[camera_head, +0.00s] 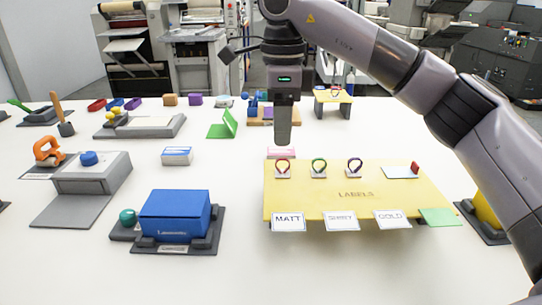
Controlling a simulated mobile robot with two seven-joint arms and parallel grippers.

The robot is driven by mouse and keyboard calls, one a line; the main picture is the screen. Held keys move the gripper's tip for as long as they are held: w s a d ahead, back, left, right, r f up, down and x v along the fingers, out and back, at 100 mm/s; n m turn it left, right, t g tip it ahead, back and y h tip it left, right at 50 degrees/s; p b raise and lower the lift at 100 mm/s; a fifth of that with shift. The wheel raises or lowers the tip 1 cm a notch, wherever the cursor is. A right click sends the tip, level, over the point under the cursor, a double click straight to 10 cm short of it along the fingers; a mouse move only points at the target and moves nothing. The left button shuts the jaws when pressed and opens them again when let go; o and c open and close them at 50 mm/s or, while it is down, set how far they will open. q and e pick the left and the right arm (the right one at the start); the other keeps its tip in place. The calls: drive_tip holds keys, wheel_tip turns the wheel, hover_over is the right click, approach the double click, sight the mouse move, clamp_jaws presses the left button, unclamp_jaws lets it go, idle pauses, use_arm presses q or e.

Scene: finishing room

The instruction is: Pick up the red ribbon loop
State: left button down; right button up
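The red ribbon loop (282,164) stands upright on a small pale base at the left of the raised yellow board (350,208) marked LABELS. A green loop (319,165) and a dark loop (355,165) stand in a row to its right. My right gripper (283,140) points down, in the picture just above the red loop and apart from it. Its fingers are seen edge-on, so their opening does not show. Nothing shows hanging from it. My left gripper is not in view.
Cards reading MATT (288,219), SHINY and GOLD lie along the board's front edge. A white plate with a red piece (415,168) is at the board's right. A blue box (175,215) stands left of the board. White table between them is clear.

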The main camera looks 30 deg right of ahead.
sight(283, 159)
drive_tip(key=shift+s+f, duration=0.15)
drive_tip(key=shift+f, duration=0.6)
drive_tip(key=shift+s+f, duration=0.1)
drive_tip(key=shift+f, duration=0.65)
wheel_tip(283, 159, down, 4)
drive_tip(key=shift+d, duration=0.1)
clamp_jaws()
